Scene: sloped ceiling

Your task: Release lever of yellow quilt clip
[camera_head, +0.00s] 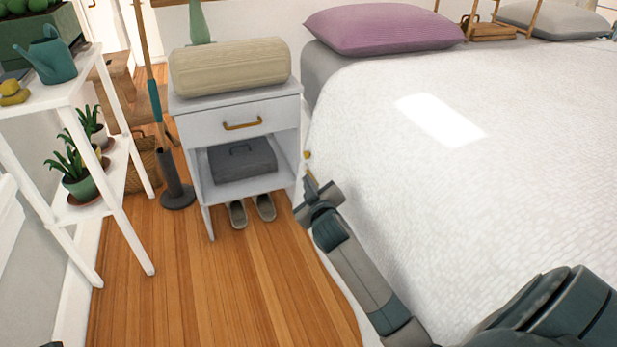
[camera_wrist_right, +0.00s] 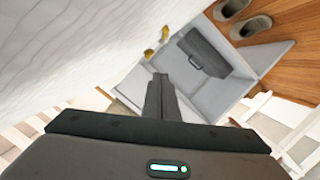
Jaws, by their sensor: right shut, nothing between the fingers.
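The yellow clip (camera_head: 307,156) shows as a small yellow piece at the bed's edge, beside the nightstand; my right gripper partly hides it in the head view. In the right wrist view two yellow parts of the clip (camera_wrist_right: 149,53) show along the white quilt's edge, just beyond the fingertips. My right gripper (camera_head: 309,182) is shut and empty, its fingers together (camera_wrist_right: 158,80), a little short of the clip and apart from it. The white quilt (camera_head: 430,190) covers the bed and hangs down its side. The clip's lever is too small to make out.
A grey nightstand (camera_head: 222,124) stands close beside the bed, with a dark grey case (camera_head: 241,164) on its lower shelf. Slippers (camera_head: 265,207) lie under it. A white plant stand (camera_head: 122,175) is at the left. The wooden floor (camera_head: 215,290) in front is clear.

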